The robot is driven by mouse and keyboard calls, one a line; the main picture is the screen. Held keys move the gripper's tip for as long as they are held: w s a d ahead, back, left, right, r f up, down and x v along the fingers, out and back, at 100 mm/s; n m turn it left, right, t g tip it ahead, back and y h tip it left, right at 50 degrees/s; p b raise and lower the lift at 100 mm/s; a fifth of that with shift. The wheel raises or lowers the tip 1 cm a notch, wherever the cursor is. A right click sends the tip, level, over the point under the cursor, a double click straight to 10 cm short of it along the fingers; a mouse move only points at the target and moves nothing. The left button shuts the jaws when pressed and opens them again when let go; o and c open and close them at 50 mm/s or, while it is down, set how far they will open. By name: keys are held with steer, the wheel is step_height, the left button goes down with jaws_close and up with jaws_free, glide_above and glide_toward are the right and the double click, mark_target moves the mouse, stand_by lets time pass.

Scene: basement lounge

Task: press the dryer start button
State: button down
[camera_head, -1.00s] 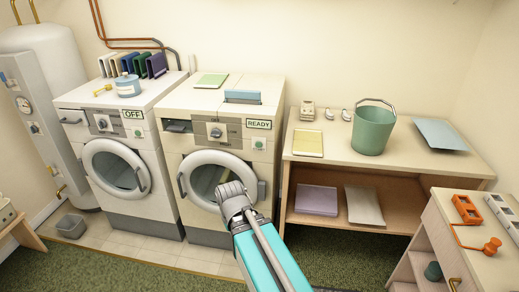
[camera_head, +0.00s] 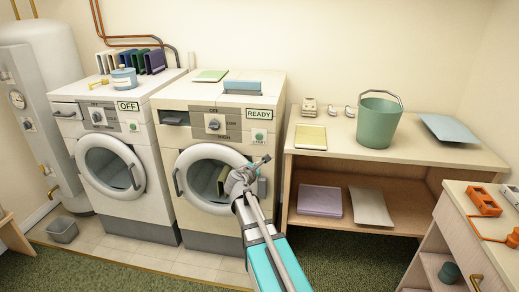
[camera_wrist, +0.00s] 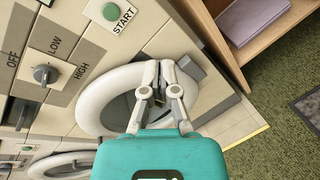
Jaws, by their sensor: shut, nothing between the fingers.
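The dryer (camera_head: 222,118) is the right-hand white front-loader, with a READY display (camera_head: 259,114) and a shut round door. Its green start button (camera_head: 259,135) is on a light plate at the right of the control panel. In the wrist view the button (camera_wrist: 111,12) is near the top edge, above a START label. My gripper (camera_head: 263,160) is shut and empty, in front of the dryer and below the button in the head view. In the wrist view my gripper (camera_wrist: 159,85) overlaps the door ring, apart from the button. The dryer knob (camera_wrist: 45,74) is at the left there.
The washer (camera_head: 120,160) showing OFF stands to the left. A wooden bench (camera_head: 350,160) with a green bucket (camera_head: 377,122) stands to the right. A drawer cabinet (camera_head: 440,240) is at the front right. Green carpet (camera_head: 330,255) lies open between them.

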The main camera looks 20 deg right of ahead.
mark_target(259, 137)
steer(key=w+n+t+b, duration=0.3)
steer(key=w+n, duration=0.3)
steer(key=n, duration=0.4)
steer(key=shift+r+t+y, duration=0.25)
steer(key=shift+t+y, duration=0.15)
steer(key=shift+t, duration=0.2)
steer(key=shift+w+d, duration=0.1)
steer(key=x, duration=1.4)
steer(key=shift+x, duration=0.8)
steer(key=shift+r, duration=0.15)
